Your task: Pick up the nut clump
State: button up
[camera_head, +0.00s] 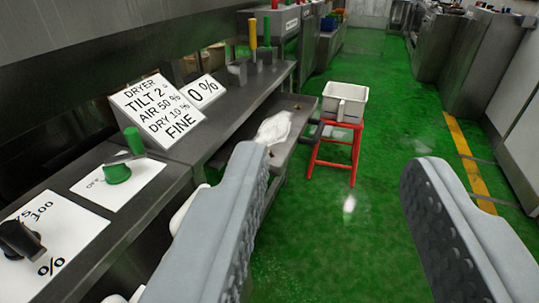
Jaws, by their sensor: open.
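My gripper (334,162) is open and empty. Its two grey fingers with dark ribbed pads stand wide apart in the foreground, with green floor and a red stool between them. I cannot make out a nut clump for certain. Small brown specks (297,107) lie on a metal tray (303,101) left of centre, beyond the left finger. They are too small to identify. A crumpled white cloth-like thing (272,129) also lies on this tray. The left finger hides part of the area in front of the tray.
A white bin (345,98) stands on the red stool (334,146). The green floor (400,110) is open toward the back.

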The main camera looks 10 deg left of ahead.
dwell(0.3)
jog(key=w+a+f+g, duration=0.1)
jog(key=w+f, duration=0.4)
jog(key=w, duration=0.6)
jog(key=w+a+f+g, duration=0.2)
jog(key=w+f, duration=0.4)
jog(key=w, duration=0.5)
jog(key=w+a+f, duration=0.2)
jog(key=w+f, duration=0.7)
jog(key=w, duration=0.1)
jog(key=w+a+f+n+g+y, duration=0.1)
jog(key=w+a+f, duration=0.1)
jog(key=w+f, duration=0.8)
jog(key=w+a+f+n+g+y, duration=0.1)
jog(key=w+a+f, duration=0.2)
jog(key=w+f, duration=0.6)
jog(key=shift+w+a+f, duration=0.1)
jog(key=shift+w+f, duration=0.05)
jog(key=shift+w, duration=1.25)
jog(key=c, duration=0.7)
